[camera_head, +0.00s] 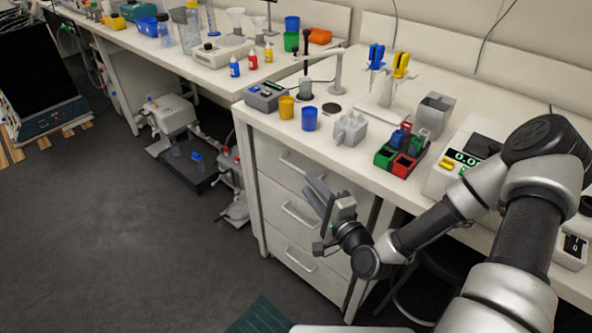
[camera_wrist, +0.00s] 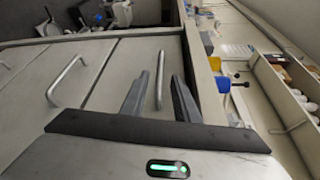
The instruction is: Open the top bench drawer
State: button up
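The white top drawer (camera_head: 270,150) sits just under the bench top and looks shut. Its bar handle (camera_head: 297,164) is partly covered by my gripper in the head view. My gripper (camera_head: 313,188) is open and empty, in front of the drawer unit near the top drawer. In the wrist view, the top handle (camera_wrist: 160,72) appears between the two fingers of my gripper (camera_wrist: 161,84), with a gap on each side. I cannot tell whether the fingertips reach past the bar in depth.
The middle drawer handle (camera_head: 299,215) and bottom drawer handle (camera_head: 299,258) are below. The bench top (camera_head: 360,100) holds a blue cup (camera_head: 309,119), a grey rack (camera_head: 350,129) and a coloured tube rack (camera_head: 402,152). Floor (camera_head: 130,240) to the left front is clear.

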aim_at(296, 168)
jog(key=b+x, duration=0.1)
jog(key=x, duration=0.8)
jog(key=shift+w+a, duration=0.15)
grip_shut()
